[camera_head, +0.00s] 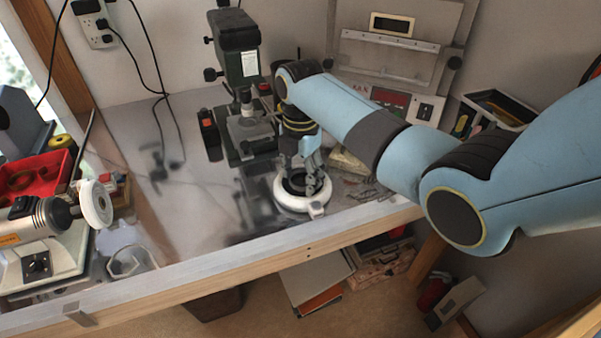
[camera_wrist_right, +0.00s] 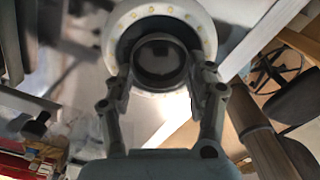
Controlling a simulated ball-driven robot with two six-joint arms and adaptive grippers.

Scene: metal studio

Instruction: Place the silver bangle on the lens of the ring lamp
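The ring lamp (camera_head: 290,205) is a white ring with small lights around a dark middle, lying near the table's front edge. The right wrist view shows its lit white rim (camera_wrist_right: 205,30). My right gripper (camera_head: 309,186) points down over the lamp's middle. A thin grey ring, which looks like the silver bangle (camera_wrist_right: 160,37), sits between the fingertips of my right gripper (camera_wrist_right: 161,75) over the dark lens. Both fingers press close at its sides. I cannot tell whether the bangle touches the lens. The left gripper is not in view.
A green microscope-like stand (camera_head: 238,65) is behind the lamp. A red tray (camera_head: 45,165) and a grinder with a white wheel (camera_head: 95,204) stand at the left. A small clear container (camera_head: 132,262) is near the front edge. The table middle-left is bare.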

